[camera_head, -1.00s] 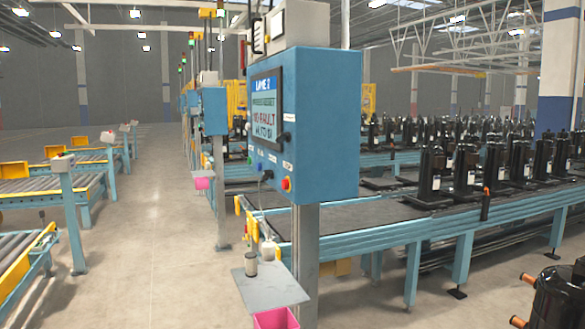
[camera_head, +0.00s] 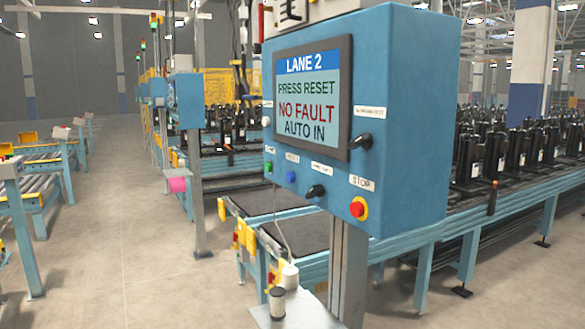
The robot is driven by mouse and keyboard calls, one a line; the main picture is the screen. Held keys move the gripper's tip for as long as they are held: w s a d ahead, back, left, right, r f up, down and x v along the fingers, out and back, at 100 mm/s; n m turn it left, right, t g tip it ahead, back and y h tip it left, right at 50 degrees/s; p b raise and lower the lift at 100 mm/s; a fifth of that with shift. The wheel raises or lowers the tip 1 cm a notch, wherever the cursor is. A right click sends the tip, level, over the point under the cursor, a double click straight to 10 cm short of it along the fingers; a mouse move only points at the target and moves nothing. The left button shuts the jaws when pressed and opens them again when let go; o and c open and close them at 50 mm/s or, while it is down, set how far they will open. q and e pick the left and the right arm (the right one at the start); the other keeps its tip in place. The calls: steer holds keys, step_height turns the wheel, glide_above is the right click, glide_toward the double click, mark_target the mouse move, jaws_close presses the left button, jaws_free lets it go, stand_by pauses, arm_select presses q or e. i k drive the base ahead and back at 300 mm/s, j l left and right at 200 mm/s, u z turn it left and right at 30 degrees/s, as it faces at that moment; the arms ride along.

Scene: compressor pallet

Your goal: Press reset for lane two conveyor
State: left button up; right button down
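The blue lane two control box (camera_head: 405,120) stands on a grey post in front of me, right of the middle. Its screen (camera_head: 312,98) reads "LANE 2", "PRESS RESET", "NO FAULT", "AUTO IN". Below the screen are a green button (camera_head: 268,166), a blue button (camera_head: 291,177) whose small label is hard to read, a black selector knob (camera_head: 315,191) and a red stop button (camera_head: 358,208) on yellow. A black handle (camera_head: 361,141) sits right of the screen.
Bare floor (camera_head: 120,250) lies open to the left, before the roller conveyors.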

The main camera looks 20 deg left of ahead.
mark_target(290, 177)
steer(key=i+j, duration=0.15)
steer(key=j, duration=0.25)
steer(key=i+j, duration=0.1)
steer(key=j, duration=0.25)
steer(key=i+j, duration=0.15)
steer(key=j, duration=0.25)
steer(key=i+j, duration=0.1)
steer(key=j, duration=0.3)
steer(key=i+j+z, duration=0.1)
steer(key=j, duration=0.25)
steer(key=i+j, duration=0.15)
steer(key=j, duration=0.25)
steer(key=i+j, duration=0.1)
steer(key=j, duration=0.3)
steer(key=i+j, duration=0.15)
steer(key=j, duration=0.25)
